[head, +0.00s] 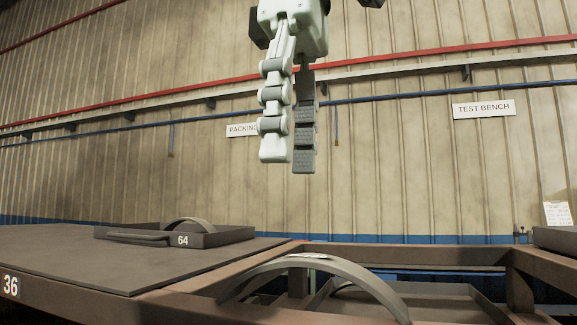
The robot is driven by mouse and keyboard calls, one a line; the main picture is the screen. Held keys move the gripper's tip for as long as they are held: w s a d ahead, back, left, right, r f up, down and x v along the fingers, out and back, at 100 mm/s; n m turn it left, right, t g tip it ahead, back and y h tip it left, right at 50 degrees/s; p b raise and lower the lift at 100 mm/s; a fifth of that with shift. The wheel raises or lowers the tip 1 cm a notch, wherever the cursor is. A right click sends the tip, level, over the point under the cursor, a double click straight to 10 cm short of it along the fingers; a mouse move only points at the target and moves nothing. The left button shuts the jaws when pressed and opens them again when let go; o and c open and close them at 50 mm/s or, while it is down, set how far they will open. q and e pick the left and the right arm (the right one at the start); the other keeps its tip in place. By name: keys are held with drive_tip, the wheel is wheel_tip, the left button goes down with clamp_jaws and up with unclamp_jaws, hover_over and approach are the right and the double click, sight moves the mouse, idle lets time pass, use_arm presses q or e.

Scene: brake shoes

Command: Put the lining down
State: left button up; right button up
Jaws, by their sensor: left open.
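My left gripper (290,164) hangs fingers-down at the top middle, one finger pale and one grey. It is open with nothing between its fingers, high above the bench. A large dark curved strip (368,277), which looks like a lining, arches at the front, below the gripper and well apart from it. A small pale piece sits near its top, and its lower ends are partly hidden. A smaller curved piece (187,221) stands in the tray marked 64 (215,239) at the left; I cannot tell which is the task's lining. My right gripper is not in view.
A dark flat mat (70,262) covers the left bench, which carries the number 36. A brown open frame (420,254) with a lower tray stands at the right. Another dark tray edge (556,239) shows at far right. The air around the gripper is clear.

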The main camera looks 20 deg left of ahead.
use_arm(q)
drive_tip(key=y, duration=0.1)
hover_over(310, 256)
drive_tip(key=d, duration=0.1)
drive_tip(key=f, duration=0.4)
drive_tip(key=shift+w, duration=0.2)
drive_tip(key=shift+s+a+f, duration=0.1)
drive_tip(key=shift+a+f, duration=0.1)
drive_tip(key=shift+f, duration=0.95)
drive_tip(key=shift+s+a+f, duration=0.1)
drive_tip(key=shift+a+f, duration=0.05)
drive_tip(key=shift+f, duration=1.05)
drive_tip(key=shift+s+a+f, duration=0.1)
drive_tip(key=shift+a+f, duration=0.1)
drive_tip(key=shift+f, duration=0.95)
clamp_jaws()
drive_tip(key=shift+r, duration=0.15)
wheel_tip(310, 256, up, 9)
drive_tip(key=shift+r, duration=0.4)
